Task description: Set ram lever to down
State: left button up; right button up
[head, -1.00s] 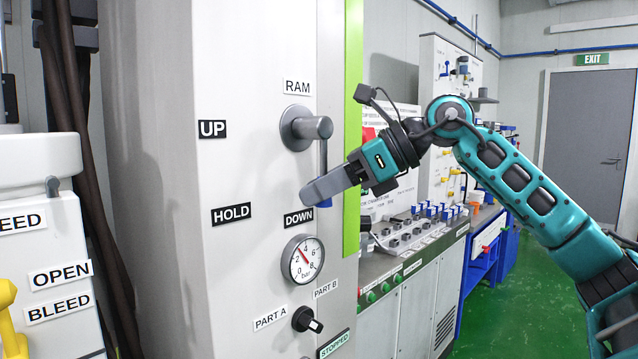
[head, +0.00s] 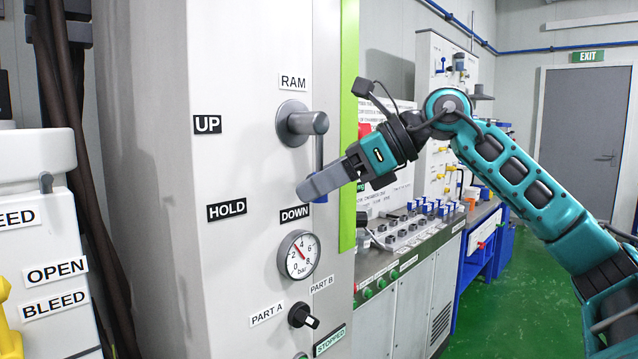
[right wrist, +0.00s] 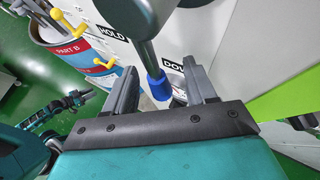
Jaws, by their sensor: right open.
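The ram lever has a grey hub (head: 301,124) under the RAM label. Its thin rod hangs straight down to a blue tip, just above the DOWN label (head: 295,214). My right gripper (head: 314,190) is at the lower end of the rod, its grey finger in front of part of it. In the right wrist view the fingers are apart, one on each side of the blue tip (right wrist: 158,87), with visible gaps, so they are not clamped on it. The UP label (head: 207,124) and HOLD label (head: 226,209) lie to the left.
A pressure gauge (head: 299,255) and a black PART A/PART B knob (head: 303,315) sit below the lever on the same panel. A bench with several blue-handled valves (head: 425,207) stands behind my right arm. Green floor is open at the right.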

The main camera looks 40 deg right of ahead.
jog(key=b+v, duration=0.3)
jog(key=v, duration=0.9)
jog(key=shift+s, duration=0.3)
jog(key=shift+d+r, duration=0.1)
jog(key=shift+d, duration=0.05)
